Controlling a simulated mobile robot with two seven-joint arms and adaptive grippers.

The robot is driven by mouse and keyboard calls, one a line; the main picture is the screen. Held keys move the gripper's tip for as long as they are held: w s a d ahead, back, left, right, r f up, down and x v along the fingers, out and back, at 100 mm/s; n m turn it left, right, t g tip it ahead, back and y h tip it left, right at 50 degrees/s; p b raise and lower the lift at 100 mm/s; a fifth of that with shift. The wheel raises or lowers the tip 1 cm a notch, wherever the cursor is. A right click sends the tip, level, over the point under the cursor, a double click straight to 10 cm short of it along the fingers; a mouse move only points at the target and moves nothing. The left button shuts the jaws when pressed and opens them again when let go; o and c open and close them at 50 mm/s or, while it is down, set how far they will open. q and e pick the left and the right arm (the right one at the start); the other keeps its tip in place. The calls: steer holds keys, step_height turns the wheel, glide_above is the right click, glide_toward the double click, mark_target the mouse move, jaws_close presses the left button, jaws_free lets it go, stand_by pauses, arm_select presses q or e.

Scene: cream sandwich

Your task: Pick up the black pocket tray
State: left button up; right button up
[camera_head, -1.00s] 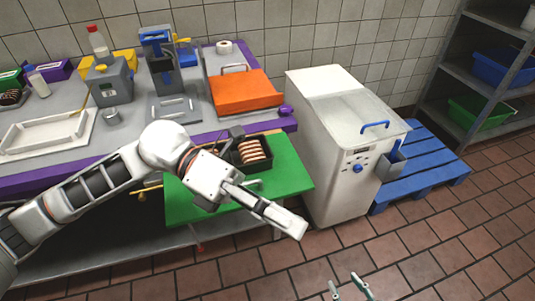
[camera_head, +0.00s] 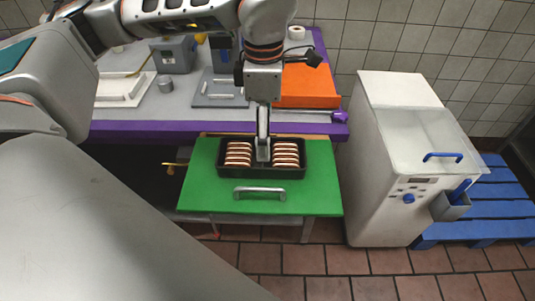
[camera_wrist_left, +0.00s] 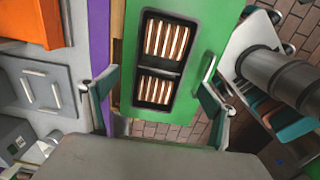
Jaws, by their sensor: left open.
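The black pocket tray (camera_head: 232,173) lies on a green board with a handle, with two rows of brown-and-cream sandwich cookies in its pockets. My left gripper (camera_head: 263,152) hangs pointing down over the middle of the tray in the head view and hides part of its centre. In the left wrist view the tray (camera_wrist_left: 158,73) shows below and between the two spread fingers of my left gripper (camera_wrist_left: 155,85), and they do not touch it. The left gripper is open and empty.
The green board (camera_head: 215,200) has a metal handle (camera_head: 259,190) in front of the tray. Behind are a purple counter edge (camera_head: 160,131) and an orange board (camera_head: 306,88). A white machine (camera_head: 390,190) stands close on the right, beside a blue pallet (camera_head: 500,205).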

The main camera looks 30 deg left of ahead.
arm_select(q)
steer(key=f, duration=0.6)
steer(key=shift+s+a+f, duration=0.2)
steer(key=shift+a, duration=0.15)
steer(key=shift+f+b, duration=0.3)
steer(key=shift+f, duration=0.25)
steer(key=c, duration=1.1)
